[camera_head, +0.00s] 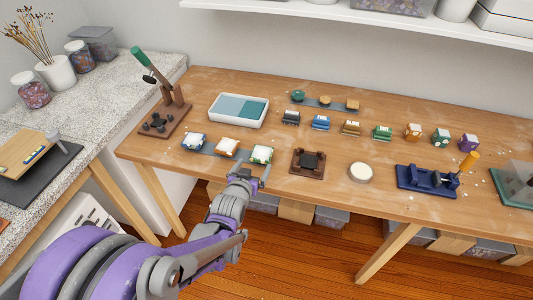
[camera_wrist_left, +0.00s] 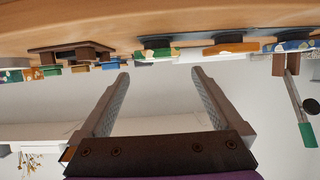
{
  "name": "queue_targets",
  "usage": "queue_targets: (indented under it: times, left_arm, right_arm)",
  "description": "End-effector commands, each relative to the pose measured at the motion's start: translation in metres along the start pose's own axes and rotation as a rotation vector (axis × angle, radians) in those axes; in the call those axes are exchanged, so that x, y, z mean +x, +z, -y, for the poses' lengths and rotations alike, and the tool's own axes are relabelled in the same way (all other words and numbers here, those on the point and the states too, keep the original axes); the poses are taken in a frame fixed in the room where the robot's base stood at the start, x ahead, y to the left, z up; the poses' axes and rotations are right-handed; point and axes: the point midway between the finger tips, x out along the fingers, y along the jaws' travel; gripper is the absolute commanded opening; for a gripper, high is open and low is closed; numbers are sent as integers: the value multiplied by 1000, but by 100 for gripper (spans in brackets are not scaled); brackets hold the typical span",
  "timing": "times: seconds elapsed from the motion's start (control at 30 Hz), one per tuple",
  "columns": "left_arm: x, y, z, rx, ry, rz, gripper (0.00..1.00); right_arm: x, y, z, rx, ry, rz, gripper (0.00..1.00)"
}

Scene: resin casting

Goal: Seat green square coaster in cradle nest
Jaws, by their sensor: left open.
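The green square coaster (camera_head: 261,154), with a white top, sits on a dark support at the right end of a blue strip. It also shows in the left wrist view (camera_wrist_left: 158,54), which is upside down. My left gripper (camera_head: 250,176) is open and empty, just in front of the coaster and apart from it. Its fingers (camera_wrist_left: 160,73) point toward the coaster in the wrist view. A dark brown square fixture with a black centre (camera_head: 308,163), which looks like the cradle nest, stands to the right and appears empty. My right gripper is not in view.
An orange coaster (camera_head: 228,147) and a blue one (camera_head: 194,141) share the strip. A white tray (camera_head: 238,109), lever fixture (camera_head: 165,115), white disc (camera_head: 361,173) and blue fixture (camera_head: 427,181) stand around. Bare wood separates the strip and brown fixture.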

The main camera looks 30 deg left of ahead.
Motion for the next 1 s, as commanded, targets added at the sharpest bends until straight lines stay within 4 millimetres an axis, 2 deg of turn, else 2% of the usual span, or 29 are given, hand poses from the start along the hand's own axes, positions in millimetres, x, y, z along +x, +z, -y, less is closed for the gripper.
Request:
queue_targets:
  times: [0.1, 0.33, 0.6, 0.9, 1.0]
  left_arm:
    - [18, 0, 0, 0, 1, 1, 100]
    - [34, -1, -1, 0, 1, 2, 100]
    - [72, -5, -3, 0, 1, 2, 100]
    - [77, -5, -3, 0, 1, 2, 100]
    - [77, -5, -3, 0, 1, 2, 84]
  right_arm:
    - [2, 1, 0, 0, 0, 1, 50]
    - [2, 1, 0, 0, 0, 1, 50]
    - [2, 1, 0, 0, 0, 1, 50]
    - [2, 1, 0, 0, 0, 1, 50]
    - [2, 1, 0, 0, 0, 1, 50]
